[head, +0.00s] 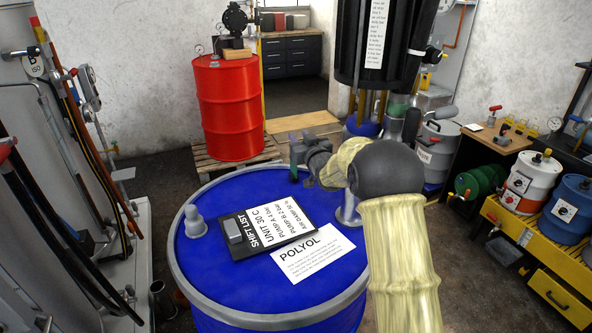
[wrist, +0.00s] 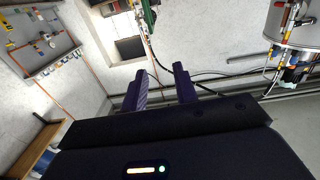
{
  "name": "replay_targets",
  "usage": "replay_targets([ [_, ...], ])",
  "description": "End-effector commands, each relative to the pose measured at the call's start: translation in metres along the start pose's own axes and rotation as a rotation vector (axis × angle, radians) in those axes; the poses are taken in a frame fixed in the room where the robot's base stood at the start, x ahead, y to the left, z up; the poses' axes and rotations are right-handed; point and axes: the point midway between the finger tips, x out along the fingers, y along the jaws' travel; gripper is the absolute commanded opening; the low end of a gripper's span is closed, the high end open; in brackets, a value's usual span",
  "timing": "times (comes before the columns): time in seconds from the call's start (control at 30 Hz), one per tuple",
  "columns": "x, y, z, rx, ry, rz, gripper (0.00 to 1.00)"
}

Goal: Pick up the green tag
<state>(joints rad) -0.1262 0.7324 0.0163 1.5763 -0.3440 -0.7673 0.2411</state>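My gripper (head: 302,160) is above the far rim of the blue drum (head: 215,270) in the head view, at the end of my arm. In the wrist view its two dark fingers (wrist: 162,88) stand apart with nothing between them. I cannot pick out the green tag with certainty. A small green piece (wrist: 148,14) shows at the top of the wrist view, beyond the fingers, too small to identify. My arm hides part of the area right of the drum.
On the blue drum lie a black shift list board (head: 238,251), a white POLYOL sheet (head: 313,255) and a grey bung (head: 195,222). A red drum (head: 232,110) stands on a pallet behind. Yellow shelving (head: 520,233) with small drums is at right; tall equipment stands left.

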Motion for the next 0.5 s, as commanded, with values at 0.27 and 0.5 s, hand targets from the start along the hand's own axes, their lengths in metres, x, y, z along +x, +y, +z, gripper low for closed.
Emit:
replay_targets([
  [0.27, -0.001, 0.005, 0.04, 0.002, -0.007, 0.006, 0.29],
  [0.5, -0.002, 0.009, 0.082, 0.002, -0.006, 0.011, 0.29],
])
